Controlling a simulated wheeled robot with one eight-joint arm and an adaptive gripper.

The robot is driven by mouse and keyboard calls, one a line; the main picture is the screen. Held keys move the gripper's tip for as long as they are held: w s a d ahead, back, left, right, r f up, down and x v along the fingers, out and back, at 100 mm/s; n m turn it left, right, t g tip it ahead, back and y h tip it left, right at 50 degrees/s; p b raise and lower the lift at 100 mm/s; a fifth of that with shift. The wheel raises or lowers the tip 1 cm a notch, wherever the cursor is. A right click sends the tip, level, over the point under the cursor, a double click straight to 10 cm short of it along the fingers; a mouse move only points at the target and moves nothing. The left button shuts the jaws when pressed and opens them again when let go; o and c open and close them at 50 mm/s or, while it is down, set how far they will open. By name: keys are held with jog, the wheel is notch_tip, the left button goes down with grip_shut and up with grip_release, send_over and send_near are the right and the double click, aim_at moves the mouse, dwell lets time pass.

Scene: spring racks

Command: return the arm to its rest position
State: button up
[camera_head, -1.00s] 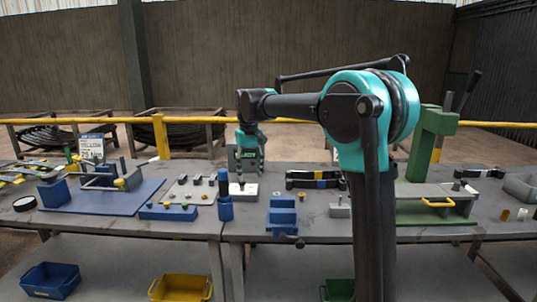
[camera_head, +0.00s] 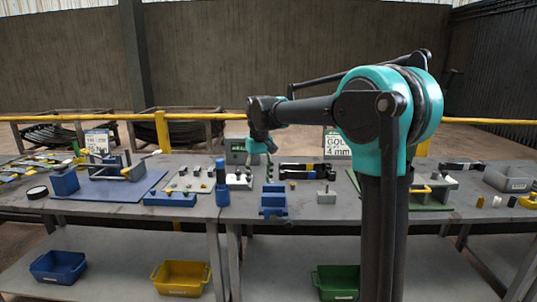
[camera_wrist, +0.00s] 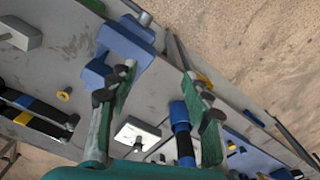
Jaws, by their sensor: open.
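My gripper (camera_head: 266,165) hangs over the bench at the end of my black and teal arm, pointing down. In the wrist view my gripper (camera_wrist: 162,88) has its two green fingers well apart, with nothing held between them. Below and beyond the fingers are a white block with a small peg (camera_wrist: 138,134), a blue and black cylinder (camera_wrist: 181,132) and a blue vise-like block (camera_wrist: 118,50). The head view shows the blue block (camera_head: 273,201) and the upright blue cylinder (camera_head: 222,186) on the bench, apart from my gripper. My arm hides part of the bench on the right.
The grey bench (camera_head: 330,212) holds several fixtures, including a blue base plate (camera_head: 125,188) at left. A blue bin (camera_head: 57,266), yellow bin (camera_head: 182,277) and green bin (camera_head: 337,281) stand on the lower shelf. A yellow rail (camera_head: 60,118) runs behind. The air above the bench is mostly clear.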

jog(key=s+d+f+m+t, duration=0.2)
jog(key=s+d+f, duration=0.9)
jog(key=s, duration=0.2)
jog(key=s+d+f+m+t, duration=0.1)
jog(key=s+d+f+m, duration=0.1)
jog(key=s+d+f, duration=0.9)
jog(key=shift+s+d+t, duration=0.15)
jog(key=shift+s+t, duration=0.25)
jog(key=shift+s, duration=0.7)
